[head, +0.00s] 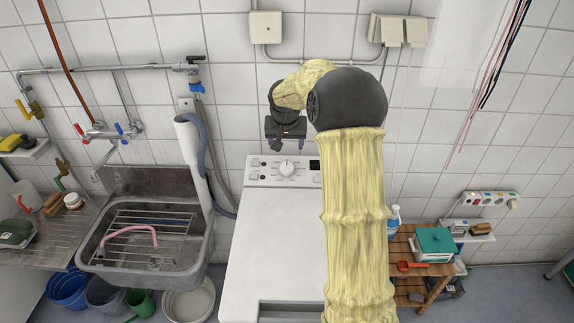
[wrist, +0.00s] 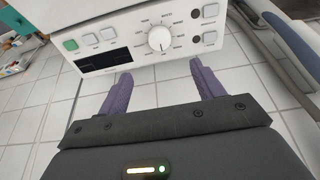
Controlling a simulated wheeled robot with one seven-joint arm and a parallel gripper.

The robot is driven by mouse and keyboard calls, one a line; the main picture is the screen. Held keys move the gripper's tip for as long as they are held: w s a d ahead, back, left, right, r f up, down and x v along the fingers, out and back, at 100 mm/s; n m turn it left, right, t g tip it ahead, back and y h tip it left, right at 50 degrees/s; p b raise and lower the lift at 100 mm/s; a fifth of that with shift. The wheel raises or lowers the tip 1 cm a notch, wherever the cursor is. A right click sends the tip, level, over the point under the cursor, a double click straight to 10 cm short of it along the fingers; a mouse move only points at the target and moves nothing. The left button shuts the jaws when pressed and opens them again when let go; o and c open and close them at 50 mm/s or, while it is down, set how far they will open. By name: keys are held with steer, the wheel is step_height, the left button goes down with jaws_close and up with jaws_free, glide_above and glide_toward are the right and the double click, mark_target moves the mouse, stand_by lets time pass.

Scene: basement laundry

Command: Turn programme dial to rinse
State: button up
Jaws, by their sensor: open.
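The programme dial (head: 287,168) is a round white knob on the washing machine's control panel (head: 262,178). In the wrist view the dial (wrist: 159,38) has small printed labels around it, too small to read surely, and a dark mark near its lower edge. My gripper (head: 287,148) is above and behind the panel in the head view. In the wrist view my gripper (wrist: 162,84) has two purple fingers spread wide, with nothing between them. The dial lies beyond the fingertips, roughly between their lines, and the fingers look apart from it.
The panel also carries a dark display (wrist: 104,58), a green button (wrist: 71,45) and several pale buttons. A sink (head: 150,245) with a grey hose (head: 207,165) stands left of the machine. A wooden shelf (head: 405,250) stands right. The machine's top (head: 265,240) is clear.

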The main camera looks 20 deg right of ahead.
mark_target(287, 166)
steer(key=p+x, duration=0.1)
steer(key=x, duration=1.3)
steer(key=shift+w+f, duration=0.1)
steer(key=shift+w, duration=0.05)
steer(key=c, duration=1)
